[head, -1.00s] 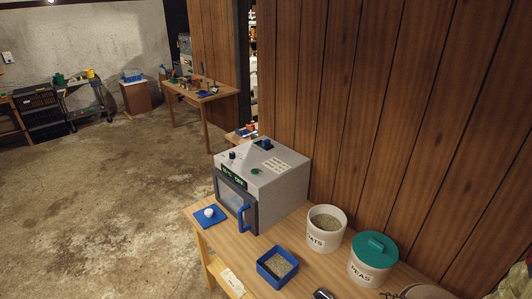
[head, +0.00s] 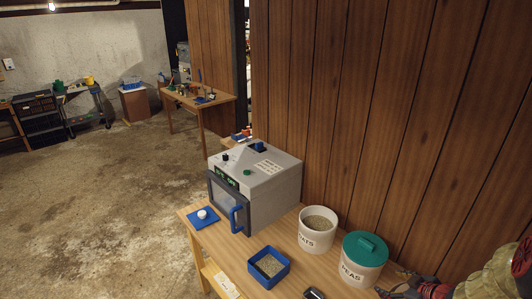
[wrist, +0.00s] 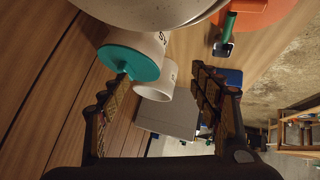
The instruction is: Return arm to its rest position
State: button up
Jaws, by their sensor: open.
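My gripper (wrist: 161,74) is in the wrist view, its two dark fingers spread wide and nothing held between them. Beyond the fingers are the teal-lidded PEAS canister (wrist: 130,62) and the white OATS canister (wrist: 157,82). The gripper appears apart from both. In the head view the PEAS canister (head: 362,265) has its teal lid on, and the OATS canister (head: 316,232) is open with grain inside.
A grey oven-like machine (head: 257,186) stands on the wooden table (head: 187,212). A blue tray of grain (head: 270,267) and a blue pad with a white knob (head: 203,217) are nearby. A wood-panelled wall (head: 350,110) runs behind. Red and olive shapes (head: 488,283) fill the lower right. Open floor (head: 90,210) lies left.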

jog(key=a+r+m+h+b, duration=0.35)
jog(key=r+h+b, duration=0.2)
jog(key=r, duration=0.85)
jog(key=s+a+m+g+y+b, duration=0.3)
jog(key=s+a+y+b, duration=0.1)
jog(key=s+a, duration=1.6)
jog(key=shift+a+f, duration=0.15)
jog(key=shift+a, duration=0.8)
